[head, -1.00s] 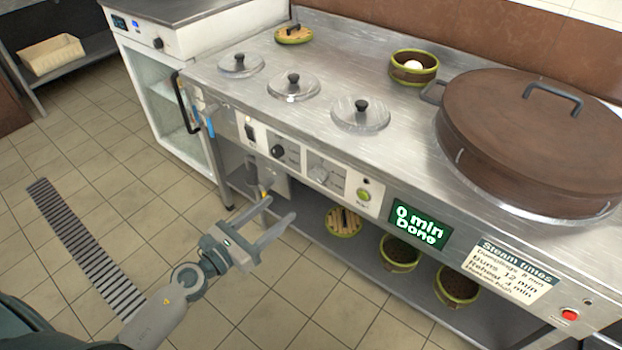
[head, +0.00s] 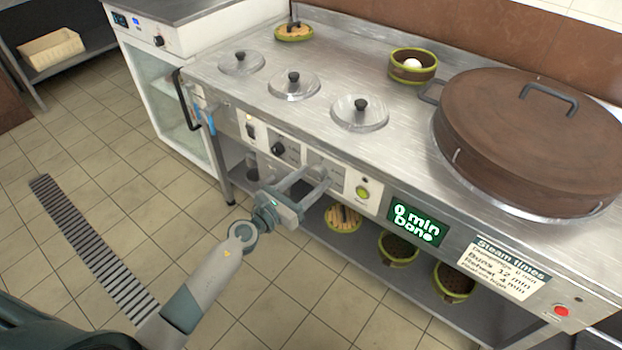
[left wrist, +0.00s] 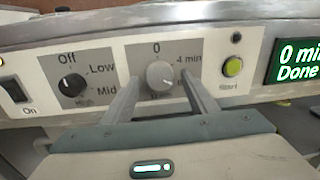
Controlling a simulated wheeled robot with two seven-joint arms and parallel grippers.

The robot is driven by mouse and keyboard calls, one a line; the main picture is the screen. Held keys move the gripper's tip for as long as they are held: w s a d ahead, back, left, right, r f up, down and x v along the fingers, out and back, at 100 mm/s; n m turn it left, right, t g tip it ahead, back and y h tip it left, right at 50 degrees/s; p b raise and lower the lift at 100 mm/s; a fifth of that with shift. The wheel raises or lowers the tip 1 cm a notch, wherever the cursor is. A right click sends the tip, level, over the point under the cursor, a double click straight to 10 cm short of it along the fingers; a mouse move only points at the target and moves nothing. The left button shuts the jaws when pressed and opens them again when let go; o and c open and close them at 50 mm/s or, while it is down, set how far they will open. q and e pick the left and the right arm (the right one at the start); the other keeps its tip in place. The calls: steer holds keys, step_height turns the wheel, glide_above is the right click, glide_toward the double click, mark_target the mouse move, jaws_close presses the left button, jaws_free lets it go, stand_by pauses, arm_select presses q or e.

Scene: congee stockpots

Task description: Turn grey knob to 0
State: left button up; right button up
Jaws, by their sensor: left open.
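The grey knob (left wrist: 160,76) sits on a light panel of the stove front, with "0" printed above it and "4 min" at its upper right. I cannot tell surely where its pointer stands. In the head view my left gripper (head: 316,177) covers the knob. In the left wrist view my left gripper (left wrist: 161,80) is open, with one finger on each side of the knob; the gaps look clear, though contact is hard to judge. My right gripper is not in view.
Left of the grey knob is a black knob (left wrist: 72,84) marked Off, Low, Mid, with a switch (left wrist: 14,89) beyond it. To the right are a green button (left wrist: 232,66) and a display (head: 415,222) reading "0 min Done". A large lidded pot (head: 530,140) stands on top.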

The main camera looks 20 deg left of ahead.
arm_select(q)
steer(key=c, duration=1.1)
steer(key=shift+o, duration=0.2)
